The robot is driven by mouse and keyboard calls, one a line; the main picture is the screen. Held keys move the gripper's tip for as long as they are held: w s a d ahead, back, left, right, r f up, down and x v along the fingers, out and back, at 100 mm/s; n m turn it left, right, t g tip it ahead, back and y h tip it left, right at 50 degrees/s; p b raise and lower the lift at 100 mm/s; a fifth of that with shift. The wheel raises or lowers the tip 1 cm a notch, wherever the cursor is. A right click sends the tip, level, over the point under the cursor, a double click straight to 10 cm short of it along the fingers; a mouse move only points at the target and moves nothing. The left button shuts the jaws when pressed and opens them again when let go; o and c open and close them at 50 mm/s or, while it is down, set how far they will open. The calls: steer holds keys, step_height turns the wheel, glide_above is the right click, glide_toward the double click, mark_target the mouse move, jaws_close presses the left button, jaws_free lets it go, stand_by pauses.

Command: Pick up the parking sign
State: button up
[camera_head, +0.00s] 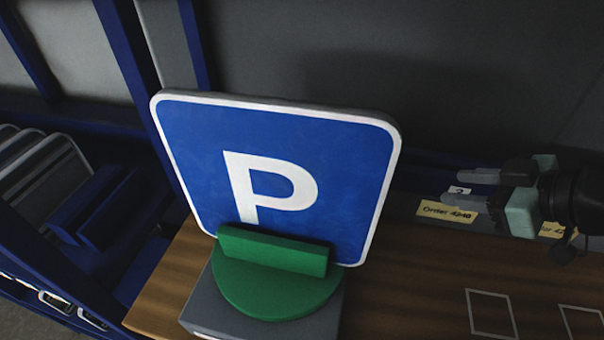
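The parking sign (345,170) is a large blue square plate with rounded corners, a white border and a white P. It stands nearly upright, leaning a little in the picture, in the middle of the head view. A green round base with a raised bar (275,280) is at its lower edge, and the bar covers part of that edge. My gripper (460,192) is at the right, pointing left, apart from the sign. Its two grey fingers are spread with nothing between them.
The green base rests on a grey block (205,305) on a wooden table (400,305). Yellow order labels (447,212) are behind the table, near my gripper. A blue rack (100,210) with grey plates (55,175) stands at the left. The table's right part, with white outlines, is clear.

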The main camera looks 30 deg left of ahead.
steer(key=s+a+r+n+g+y+p, duration=0.1)
steer(key=s+r+n+g+y, duration=0.2)
steer(key=y, duration=0.1)
steer(key=n+g+y+p, duration=0.2)
steer(key=g+y, duration=0.2)
steer(key=g, duration=0.2)
glide_toward(351, 172)
steer(key=a+p, duration=0.1)
steer(key=a, duration=0.1)
steer(key=a+f+p, duration=0.1)
steer(key=a+p, duration=0.1)
steer(key=a, duration=0.1)
steer(key=shift+s+f, duration=0.1)
steer(key=p+x, duration=0.3)
steer(key=x, duration=0.1)
steer(key=shift+s+a, duration=0.1)
steer(key=shift+s, duration=0.05)
steer(key=shift+a, duration=0.4)
jaws_close()
